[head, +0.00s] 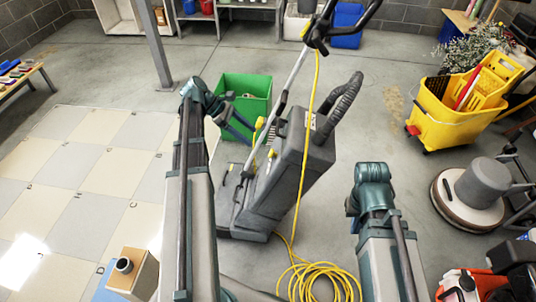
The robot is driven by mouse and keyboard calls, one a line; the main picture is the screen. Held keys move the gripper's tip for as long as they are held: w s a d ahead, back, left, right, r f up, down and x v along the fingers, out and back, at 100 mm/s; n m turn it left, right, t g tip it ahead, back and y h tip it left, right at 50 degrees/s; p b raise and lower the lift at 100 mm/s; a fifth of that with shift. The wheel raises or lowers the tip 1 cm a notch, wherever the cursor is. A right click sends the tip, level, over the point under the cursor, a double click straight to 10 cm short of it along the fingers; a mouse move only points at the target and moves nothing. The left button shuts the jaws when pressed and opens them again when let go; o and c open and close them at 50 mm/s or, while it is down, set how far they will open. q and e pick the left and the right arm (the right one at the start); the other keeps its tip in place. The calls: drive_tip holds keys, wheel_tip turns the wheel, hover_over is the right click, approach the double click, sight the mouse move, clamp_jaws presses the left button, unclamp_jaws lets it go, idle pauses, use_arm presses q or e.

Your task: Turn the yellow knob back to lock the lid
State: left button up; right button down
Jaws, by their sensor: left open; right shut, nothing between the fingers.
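A grey upright floor machine (305,150) stands in the middle with a raised dark handle. Small yellow parts show on its left side: an upper one (259,124) and lower ones near the low grey body (240,205). I cannot tell which is the knob, how it is turned, or how the lid sits. My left arm reaches up and bends right towards the upper yellow part. My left gripper (246,131) is open beside it; whether they touch is unclear. My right arm is bent at the lower right, well apart from the machine; its gripper is hidden behind the arm.
A green bin (245,93) stands just behind my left gripper. A yellow cable (318,282) lies coiled on the floor before the machine. A yellow mop bucket (455,110) and a round floor polisher (475,190) stand at right. The tiled floor at left is mostly clear.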

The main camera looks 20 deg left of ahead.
sight(273, 153)
use_arm(q)
drive_tip(key=b+x, duration=0.6)
drive_tip(key=x, duration=0.4)
clamp_jaws()
